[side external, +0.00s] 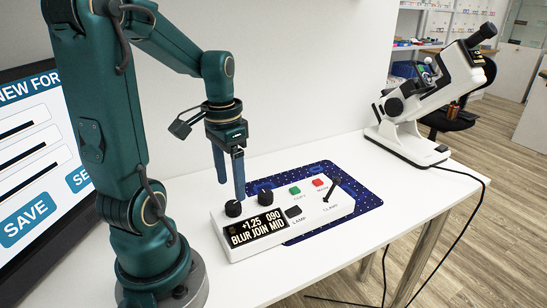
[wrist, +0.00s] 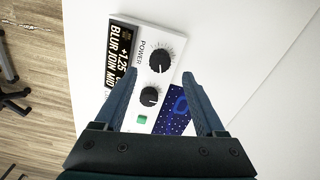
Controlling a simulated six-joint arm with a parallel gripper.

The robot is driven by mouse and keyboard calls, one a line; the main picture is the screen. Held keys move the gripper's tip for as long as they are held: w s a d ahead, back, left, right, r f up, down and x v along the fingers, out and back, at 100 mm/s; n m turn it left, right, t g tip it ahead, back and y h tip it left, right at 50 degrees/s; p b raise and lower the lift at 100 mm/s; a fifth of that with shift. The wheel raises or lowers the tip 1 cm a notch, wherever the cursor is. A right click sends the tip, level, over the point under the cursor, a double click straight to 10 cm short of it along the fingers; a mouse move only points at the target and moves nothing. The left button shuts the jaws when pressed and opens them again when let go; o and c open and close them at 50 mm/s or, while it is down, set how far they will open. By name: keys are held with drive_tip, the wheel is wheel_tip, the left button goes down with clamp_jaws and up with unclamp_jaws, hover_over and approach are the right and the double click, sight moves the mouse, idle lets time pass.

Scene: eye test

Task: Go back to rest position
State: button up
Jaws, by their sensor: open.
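My gripper (side external: 230,188) is open, its blue fingers pointing down over the left end of a white control box (side external: 285,222). One fingertip appears very close to the left black knob (side external: 233,208); I cannot tell whether it touches. A second black knob (side external: 265,197) stands beside it. In the wrist view, my open gripper (wrist: 160,80) has nothing held between its fingers. The POWER knob (wrist: 160,61) and another knob (wrist: 150,96) show between and beyond the fingers. The box's display (side external: 258,228) reads "+1.25 090 BLUR JOIN MID".
The box has a green button (side external: 295,190), a red button (side external: 318,183) and an upright clamp lever (side external: 330,190). It sits on a blue patterned mat (side external: 362,200). A white optical instrument (side external: 402,135) stands at the table's far right. A screen (side external: 30,150) is at left.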

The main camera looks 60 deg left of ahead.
drive_tip(key=shift+w+d+r, duration=0.1)
drive_tip(key=shift+w+d, duration=0.1)
drive_tip(key=shift+d, duration=0.05)
drive_tip(key=d+r+m+t, duration=0.1)
drive_tip(key=d+r+t, duration=0.1)
drive_tip(key=d, duration=0.4)
drive_tip(key=s+d+r+m+t, duration=0.1)
drive_tip(key=d+r+t, duration=0.2)
drive_tip(key=d, duration=0.4)
drive_tip(key=shift+d+r, duration=0.2)
drive_tip(key=shift+r, duration=0.1)
idle(2.2)
